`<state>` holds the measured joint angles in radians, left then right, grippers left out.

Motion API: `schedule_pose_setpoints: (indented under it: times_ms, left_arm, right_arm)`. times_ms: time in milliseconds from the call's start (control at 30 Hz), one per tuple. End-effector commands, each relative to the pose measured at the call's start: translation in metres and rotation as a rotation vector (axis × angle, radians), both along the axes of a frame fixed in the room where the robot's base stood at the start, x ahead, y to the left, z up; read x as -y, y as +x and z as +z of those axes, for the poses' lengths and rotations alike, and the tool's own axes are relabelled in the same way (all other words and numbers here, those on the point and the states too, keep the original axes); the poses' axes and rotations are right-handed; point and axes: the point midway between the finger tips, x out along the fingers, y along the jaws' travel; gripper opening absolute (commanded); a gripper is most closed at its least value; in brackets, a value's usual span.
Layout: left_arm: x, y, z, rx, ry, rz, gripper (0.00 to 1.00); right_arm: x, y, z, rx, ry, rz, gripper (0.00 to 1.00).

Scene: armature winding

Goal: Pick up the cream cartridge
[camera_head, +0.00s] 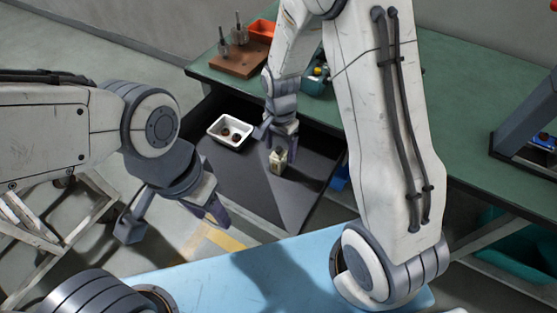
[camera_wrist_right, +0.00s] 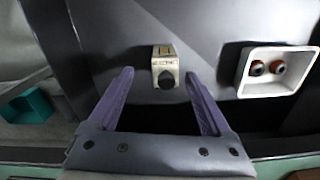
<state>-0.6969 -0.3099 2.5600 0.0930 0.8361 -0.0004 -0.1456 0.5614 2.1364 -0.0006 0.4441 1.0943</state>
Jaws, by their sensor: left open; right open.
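The cream cartridge (camera_head: 278,160) stands on the dark tray (camera_head: 240,185) in the head view. It is a small cream block with a dark round part. It also shows in the right wrist view (camera_wrist_right: 165,68), ahead of and between the two purple fingers. My right gripper (camera_head: 277,138) is open and empty, just above and behind the cartridge in the head view; in the right wrist view (camera_wrist_right: 165,95) its fingers are apart and I see no contact. My left gripper (camera_head: 172,222) is open and empty, off to the left, over the floor.
A white bin (camera_head: 232,132) with small round parts sits on the tray, left of the cartridge. Behind are a brown block with metal pegs (camera_head: 238,60), an orange bin (camera_head: 262,30) and a teal device (camera_head: 314,80) on the green bench (camera_head: 460,90). The tray's front is clear.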

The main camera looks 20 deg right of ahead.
Motion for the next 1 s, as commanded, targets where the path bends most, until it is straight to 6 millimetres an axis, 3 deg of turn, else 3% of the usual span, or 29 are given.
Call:
schedule_pose_setpoints:
  times_ms: [167,433,767,1000]
  left_arm:
    - [0.0,0.0,-0.002,0.0,0.0,0.0,0.5]
    - [0.0,0.0,-0.006,0.0,0.0,0.0,0.5]
    - [0.0,0.0,-0.006,0.0,0.0,0.0,0.5]
    - [0.0,0.0,-0.006,0.0,0.0,0.0,0.5]
  right_arm:
    - [-0.001,0.001,-0.014,-0.002,0.0,0.002,0.83]
    - [-0.004,0.006,-0.052,-0.004,0.0,0.003,0.83]
    - [-0.004,0.007,-0.059,0.001,0.001,0.004,0.83]
    - [-0.004,0.007,-0.059,0.0,0.0,0.004,0.0]
